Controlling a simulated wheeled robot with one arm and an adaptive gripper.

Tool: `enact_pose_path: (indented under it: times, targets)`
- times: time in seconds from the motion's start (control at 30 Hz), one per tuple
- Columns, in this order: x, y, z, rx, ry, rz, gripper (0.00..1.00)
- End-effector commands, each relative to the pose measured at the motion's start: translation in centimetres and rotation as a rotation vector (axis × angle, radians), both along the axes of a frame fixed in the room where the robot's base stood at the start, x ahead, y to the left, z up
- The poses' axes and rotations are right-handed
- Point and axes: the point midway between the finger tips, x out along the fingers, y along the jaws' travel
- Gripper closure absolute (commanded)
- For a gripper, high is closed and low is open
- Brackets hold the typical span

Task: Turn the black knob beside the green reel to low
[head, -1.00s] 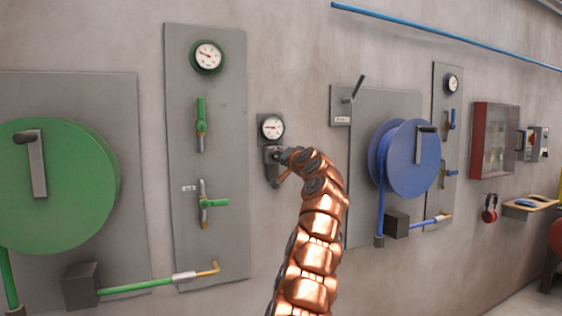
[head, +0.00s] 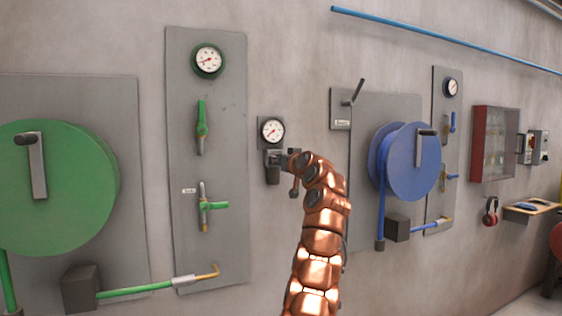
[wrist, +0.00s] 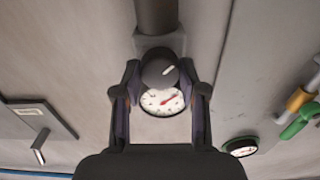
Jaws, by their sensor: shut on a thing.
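In the head view my gripper (head: 280,160) is at the small wall unit below a white round gauge (head: 271,131) and mostly hides the knob. The gauge also shows in the wrist view (wrist: 163,103), with a red needle. The green reel (head: 75,190) is at the far left, with a grey valve panel between it and the knob.
The grey panel (head: 225,110) left of the knob carries a green-rimmed gauge (head: 208,61) and green-handled valves. A blue reel (head: 412,160) and a lever (head: 356,91) are to the right. Bare wall surrounds the small unit.

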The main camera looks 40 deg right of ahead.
Motion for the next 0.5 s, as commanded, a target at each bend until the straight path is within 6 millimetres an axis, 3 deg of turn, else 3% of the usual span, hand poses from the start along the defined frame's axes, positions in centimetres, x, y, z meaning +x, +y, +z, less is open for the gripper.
enact_pose_path:
  times: [0.5]
  targets:
    - [0.14,-0.01,-0.31,-0.038,0.019,0.001,0.93]
